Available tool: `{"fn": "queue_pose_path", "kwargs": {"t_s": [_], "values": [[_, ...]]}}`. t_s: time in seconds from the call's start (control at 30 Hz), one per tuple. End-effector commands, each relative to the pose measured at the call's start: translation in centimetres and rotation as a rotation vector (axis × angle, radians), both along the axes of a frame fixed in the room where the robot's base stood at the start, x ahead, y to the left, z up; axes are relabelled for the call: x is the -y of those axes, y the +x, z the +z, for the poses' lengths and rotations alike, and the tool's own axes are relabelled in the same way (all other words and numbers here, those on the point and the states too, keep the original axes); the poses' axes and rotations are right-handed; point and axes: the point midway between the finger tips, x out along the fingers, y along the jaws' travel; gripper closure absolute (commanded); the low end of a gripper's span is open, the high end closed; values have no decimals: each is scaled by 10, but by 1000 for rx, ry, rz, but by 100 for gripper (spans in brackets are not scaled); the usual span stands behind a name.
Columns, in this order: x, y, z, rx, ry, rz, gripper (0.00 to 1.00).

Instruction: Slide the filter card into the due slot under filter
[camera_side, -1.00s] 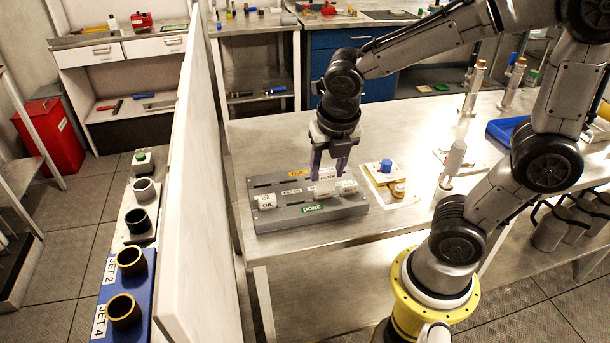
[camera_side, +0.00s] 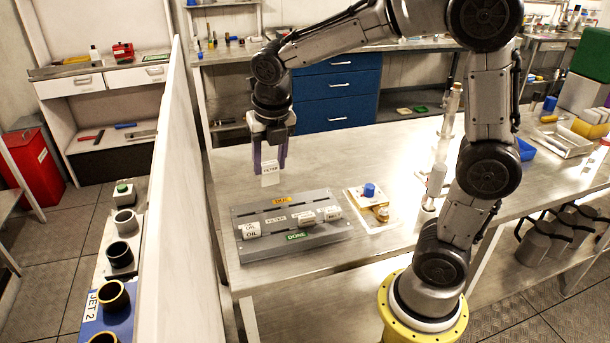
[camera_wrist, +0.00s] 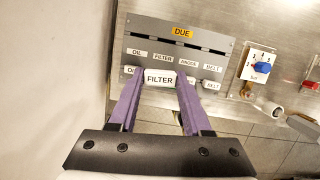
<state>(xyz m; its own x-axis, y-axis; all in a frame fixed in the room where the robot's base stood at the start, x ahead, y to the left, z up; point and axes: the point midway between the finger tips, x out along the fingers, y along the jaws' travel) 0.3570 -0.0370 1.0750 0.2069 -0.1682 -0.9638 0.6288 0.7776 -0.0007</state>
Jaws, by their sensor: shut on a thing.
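My gripper (camera_side: 268,166) is shut on the white filter card (camera_side: 270,175), which hangs upright and clear above the far side of the grey slotted board (camera_side: 340,237). In the wrist view the card (camera_wrist: 159,79), lettered FILTER, sits between the purple fingers (camera_wrist: 158,85) and covers part of the board. The yellow DUE label (camera_wrist: 182,33) is at the board's far edge, above a row of dark slots. Small labels OIL, FILTER (camera_wrist: 163,58), ANODE and BELT run below that row. The green DONE label (camera_side: 297,236) is at the near edge.
Other white cards stand in the board's nearer row, among them the oil card (camera_side: 250,230) and the belt card (camera_side: 333,212). A plate with a blue knob (camera_side: 369,190) lies right of the board. A white partition (camera_side: 180,200) rises at the left. The table behind the board is clear.

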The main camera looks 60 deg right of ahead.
Motion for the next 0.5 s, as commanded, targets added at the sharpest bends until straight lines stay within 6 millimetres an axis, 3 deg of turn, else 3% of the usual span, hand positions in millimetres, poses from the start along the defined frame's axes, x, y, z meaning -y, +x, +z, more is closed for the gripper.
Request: {"fn": "queue_pose_path", "kwargs": {"t_s": [0.1, 0.17, 0.33, 0.5], "values": [[21, 27, -19, -5, 0, -39, 96], [31, 34, -29, -5, -1, -62, 96], [44, 36, -47, -1, 0, -97, 96], [48, 35, -49, 0, 0, -107, 96]]}}
